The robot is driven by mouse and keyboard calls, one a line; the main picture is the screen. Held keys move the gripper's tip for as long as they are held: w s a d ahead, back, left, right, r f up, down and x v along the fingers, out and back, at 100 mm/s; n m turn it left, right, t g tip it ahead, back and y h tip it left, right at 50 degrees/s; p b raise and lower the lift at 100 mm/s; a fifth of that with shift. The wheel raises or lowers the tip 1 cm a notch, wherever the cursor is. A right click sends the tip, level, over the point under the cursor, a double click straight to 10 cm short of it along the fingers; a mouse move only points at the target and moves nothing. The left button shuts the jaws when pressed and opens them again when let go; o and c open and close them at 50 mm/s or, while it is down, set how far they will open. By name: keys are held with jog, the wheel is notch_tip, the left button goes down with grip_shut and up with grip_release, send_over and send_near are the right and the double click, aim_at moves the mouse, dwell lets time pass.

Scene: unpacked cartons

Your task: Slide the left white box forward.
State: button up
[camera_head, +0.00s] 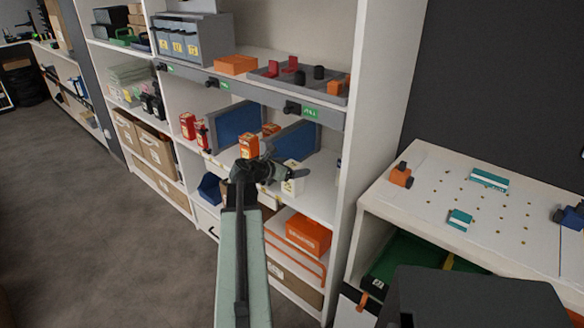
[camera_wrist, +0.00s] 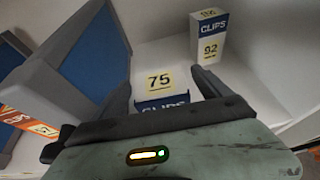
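The left white box (camera_wrist: 159,80), with a yellow label reading 75 and a blue CLIPS band, sits on the white shelf in the wrist view. My gripper (camera_wrist: 160,84) is open, with a finger on either side of this box and no clear grip on it. Its lower part is hidden behind my gripper. The right white box (camera_wrist: 208,42), labelled CLIPS 92, stands upright farther back to the right. In the head view my gripper (camera_head: 270,168) reaches into the middle shelf bay, beside a white box (camera_head: 292,178); my gripper hides the area to its left.
Grey-framed blue dividers (camera_wrist: 95,50) stand left of the box, close to the left finger. An orange box (camera_head: 249,146) is near my gripper. A grey shelf edge with labels (camera_head: 250,88) runs above. Open shelf surface (camera_wrist: 160,52) lies behind the left white box.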

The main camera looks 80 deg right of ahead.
jog(key=p+v, duration=0.3)
jog(key=v, duration=0.4)
jog(key=shift+w+a, duration=0.15)
jog(key=shift+a, duration=0.2)
jog(key=shift+r, duration=0.15)
